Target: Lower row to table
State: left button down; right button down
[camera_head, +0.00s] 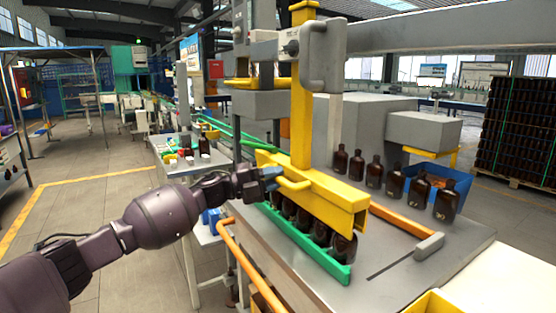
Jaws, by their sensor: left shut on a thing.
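A yellow lifting beam (330,196) hangs from a yellow upright post (302,110) over the steel table (385,270). A row of several amber bottles (343,247) is under the beam, partly hidden by it, just behind a green rail (305,246). I cannot tell whether their bases touch the table. My left gripper (272,184) is at the beam's left side, shut on its yellow handle (295,187). The fingertips are small and partly hidden. My right gripper is out of view.
Several more amber bottles (396,183) stand in a row on the table's far right side, near a blue crate (456,180). An orange bar (393,217) ends at a grey block (429,246). An orange tube rail (232,250) runs along the near left edge.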

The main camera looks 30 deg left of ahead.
pick_arm(q)
jog(key=shift+f+b, duration=0.3)
jog(key=shift+f, duration=1.4)
jog(key=c, duration=1)
grip_release()
jog(key=shift+a+r, duration=0.1)
jog(key=shift+r, duration=0.1)
jog(key=v, duration=1)
jog(key=shift+s+a+f, duration=0.1)
jog(key=shift+s+a, duration=0.15)
